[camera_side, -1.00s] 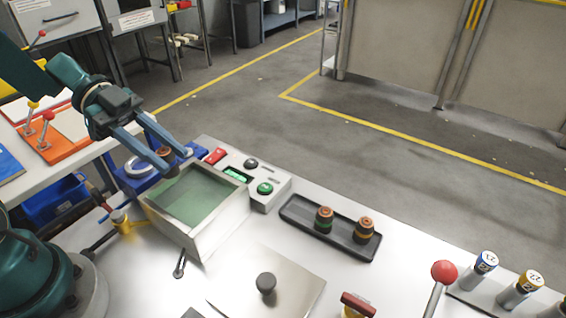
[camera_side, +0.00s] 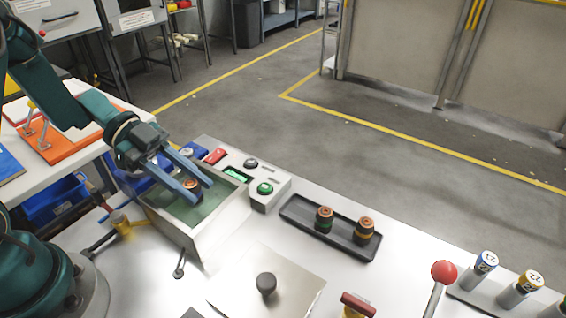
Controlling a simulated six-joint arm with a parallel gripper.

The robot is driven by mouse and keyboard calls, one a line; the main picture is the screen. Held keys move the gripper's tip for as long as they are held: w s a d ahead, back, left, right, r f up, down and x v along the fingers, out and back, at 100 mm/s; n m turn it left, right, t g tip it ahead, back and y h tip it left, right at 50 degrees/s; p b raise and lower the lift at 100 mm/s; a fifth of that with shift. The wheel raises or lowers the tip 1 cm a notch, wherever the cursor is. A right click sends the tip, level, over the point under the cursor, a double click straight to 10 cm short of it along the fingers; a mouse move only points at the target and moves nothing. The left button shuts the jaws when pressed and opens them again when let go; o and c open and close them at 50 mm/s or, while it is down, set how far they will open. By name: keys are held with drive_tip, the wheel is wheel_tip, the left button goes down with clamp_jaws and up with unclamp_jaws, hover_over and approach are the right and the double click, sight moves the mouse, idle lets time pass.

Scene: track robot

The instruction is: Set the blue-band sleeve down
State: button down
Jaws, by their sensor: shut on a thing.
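My gripper (camera_side: 194,189) is shut on a small copper-brown sleeve (camera_side: 191,184), held upright between the two blue-grey fingers. Its band is mostly hidden by the fingers, so I cannot tell the colour. The sleeve is over the open grey box (camera_side: 229,217) with a green inside, toward its back part. I cannot tell whether it touches the green surface. A black tray (camera_side: 296,214) to the right holds a green-band sleeve (camera_side: 324,219) and a yellow-band sleeve (camera_side: 364,230), both upright, with bare room at its left end.
A control box with red and green buttons (camera_side: 264,188) stands right behind the grey box. A metal plate with a black knob (camera_side: 266,284) lies in front. A red-ball lever (camera_side: 443,272) and labelled cylinders (camera_side: 486,263) are at the right. A yellow valve (camera_side: 121,222) is at the left.

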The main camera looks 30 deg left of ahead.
drive_tip(key=shift+f, duration=0.3)
